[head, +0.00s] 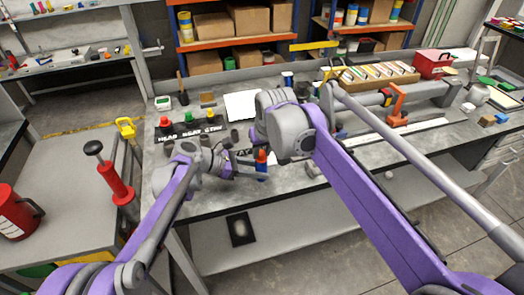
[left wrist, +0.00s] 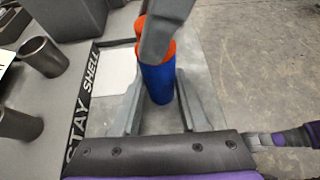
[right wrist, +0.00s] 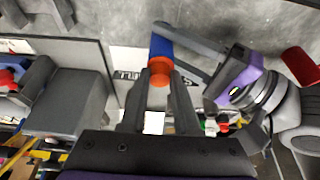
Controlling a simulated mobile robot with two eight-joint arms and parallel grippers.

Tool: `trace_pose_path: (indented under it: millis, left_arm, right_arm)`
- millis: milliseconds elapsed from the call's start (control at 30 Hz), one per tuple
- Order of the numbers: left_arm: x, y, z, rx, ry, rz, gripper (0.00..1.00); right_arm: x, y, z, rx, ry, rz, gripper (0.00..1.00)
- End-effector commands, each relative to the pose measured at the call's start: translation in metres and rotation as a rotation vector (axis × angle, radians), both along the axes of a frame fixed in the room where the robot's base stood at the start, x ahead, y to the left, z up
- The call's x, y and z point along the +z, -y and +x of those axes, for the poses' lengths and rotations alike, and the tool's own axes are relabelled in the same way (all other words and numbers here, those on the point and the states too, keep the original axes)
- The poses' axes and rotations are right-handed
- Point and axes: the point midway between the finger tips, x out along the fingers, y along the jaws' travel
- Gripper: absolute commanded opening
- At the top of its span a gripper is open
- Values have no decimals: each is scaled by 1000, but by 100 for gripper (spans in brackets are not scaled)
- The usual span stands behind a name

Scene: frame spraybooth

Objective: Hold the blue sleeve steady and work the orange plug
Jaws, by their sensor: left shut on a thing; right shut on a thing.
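The blue sleeve (head: 262,174) stands roughly upright near the bench's front edge, with the orange plug (head: 262,157) in its top. My left gripper (left wrist: 159,92) is shut on the blue sleeve (left wrist: 157,82), one finger on each side. My right gripper (right wrist: 160,82) is shut on the orange plug (right wrist: 160,68), with the blue sleeve (right wrist: 161,46) beyond it. In the left wrist view a grey finger of my right gripper partly covers the orange plug (left wrist: 170,49). How deep the plug sits in the sleeve I cannot tell.
On the bench (head: 225,205), a black labelled stand (head: 185,129) with colored caps and several dark cups lie to the left. A white sheet (head: 241,105) lies behind. An orange clamp (head: 396,108) and an open box (head: 375,76) are at the right.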

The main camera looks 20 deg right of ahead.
Motion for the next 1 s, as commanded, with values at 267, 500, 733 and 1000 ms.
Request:
trace_pose_path:
  millis: [267,500,733,1000]
  left_arm:
    - [0,0,0,1,0,-1,12]
    - [0,0,0,1,0,0,12]
    - [0,0,0,1,0,0,12]
    - [0,0,0,1,0,1,12]
  right_arm:
    - [0,0,0,0,-1,-1,0]
    - [0,0,0,0,-1,-1,0]
    - [3,0,0,0,-1,-1,0]
    - [9,0,0,0,0,-1,0]
